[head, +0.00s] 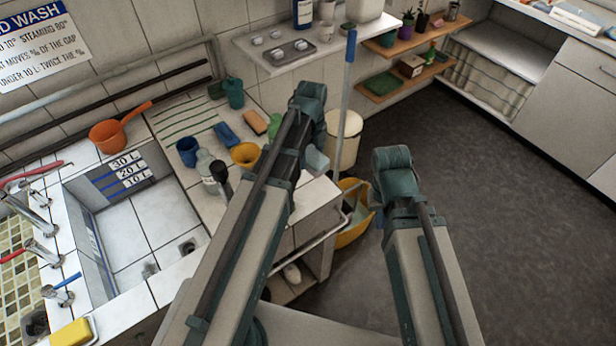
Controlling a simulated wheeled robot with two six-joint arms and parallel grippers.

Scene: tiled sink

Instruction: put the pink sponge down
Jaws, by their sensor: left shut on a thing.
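My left gripper (308,103) is over the right part of the tiled counter (207,203), near its right edge. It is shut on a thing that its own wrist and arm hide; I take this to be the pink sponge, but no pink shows. A pale grey piece (316,160) shows just below the wrist, and I cannot tell what it is. My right gripper (394,166) is over the dark floor, right of the counter; its fingers are hidden, so I cannot tell whether it is open.
A blue sponge (228,134), a tan sponge (254,122), a yellow cup (245,155), a blue cup (187,151) and a clear bottle (206,168) crowd the counter. The sink (138,225) is left. A blue-handled pole (348,85) stands behind; a yellow bucket (352,232) is right.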

